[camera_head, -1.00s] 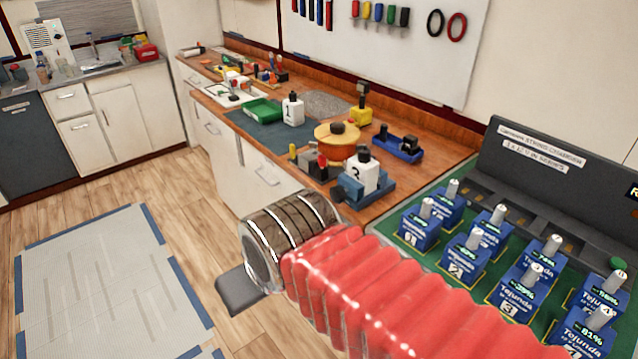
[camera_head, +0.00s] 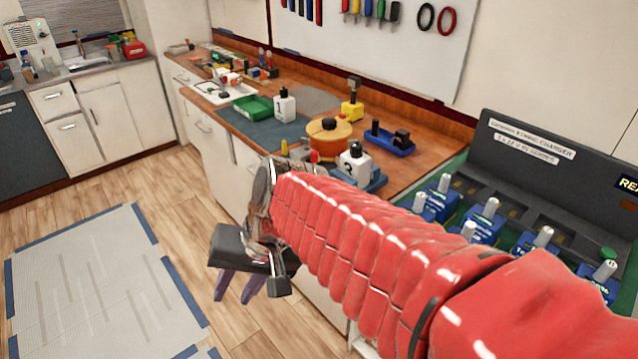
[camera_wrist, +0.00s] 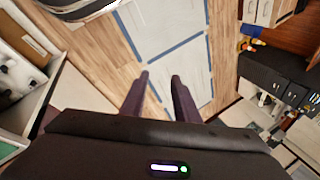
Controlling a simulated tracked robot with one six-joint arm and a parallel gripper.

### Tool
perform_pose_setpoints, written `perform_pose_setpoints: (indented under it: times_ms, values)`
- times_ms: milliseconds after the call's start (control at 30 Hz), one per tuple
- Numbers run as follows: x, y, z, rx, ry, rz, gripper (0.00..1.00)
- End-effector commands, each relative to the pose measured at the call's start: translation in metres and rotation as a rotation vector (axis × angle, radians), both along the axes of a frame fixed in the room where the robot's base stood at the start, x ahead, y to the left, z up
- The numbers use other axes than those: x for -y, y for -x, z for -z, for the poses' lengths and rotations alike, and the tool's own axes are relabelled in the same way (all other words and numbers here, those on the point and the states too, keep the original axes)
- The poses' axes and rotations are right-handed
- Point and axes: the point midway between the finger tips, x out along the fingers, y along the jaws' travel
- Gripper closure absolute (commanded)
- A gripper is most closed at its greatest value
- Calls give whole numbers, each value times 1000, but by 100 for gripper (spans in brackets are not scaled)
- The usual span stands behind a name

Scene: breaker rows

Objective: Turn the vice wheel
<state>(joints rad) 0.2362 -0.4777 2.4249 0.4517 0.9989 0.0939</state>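No vice wheel can be made out clearly. In the head view, a small grey and red device (camera_head: 301,155), possibly the vice, shows at the bench's front edge. It is mostly hidden behind my red-sleeved arm. My gripper (camera_head: 234,296) hangs in front of the cabinets, below bench height, with its dark purple fingers pointing down. In the wrist view, my gripper (camera_wrist: 160,80) has its two fingers apart with only floor between them. It is open, empty, and touching nothing that I can see.
The wooden bench (camera_head: 405,165) carries an orange round container (camera_head: 328,140), white bottles (camera_head: 285,106), a blue tray (camera_head: 390,142) and a green tray (camera_head: 258,107). Blue battery blocks (camera_head: 440,195) stand by a dark charger (camera_head: 540,165) at right. The floor mat (camera_head: 85,275) is clear.

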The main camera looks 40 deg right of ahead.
Motion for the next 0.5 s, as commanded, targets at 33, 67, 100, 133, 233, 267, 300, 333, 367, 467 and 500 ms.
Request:
perform_pose_setpoints:
  times_ms: [33,67,100,133,233,267,300,333,367,467,500]
  values:
    - [1,-8,3,-31,-66,62,72]
    - [0,-12,4,-47,-107,95,72]
    - [1,-18,5,-65,-160,142,72]
    - [1,-23,5,-78,-200,179,72]
    - [4,-41,5,-118,-336,296,72]
    - [6,-47,5,-128,-377,333,72]
    - [9,-55,4,-140,-432,380,72]
    - [12,-62,3,-150,-475,414,72]
    - [16,-68,3,-158,-516,452,72]
    - [30,-90,1,-181,-655,570,72]
    - [38,-99,0,-186,-711,619,72]
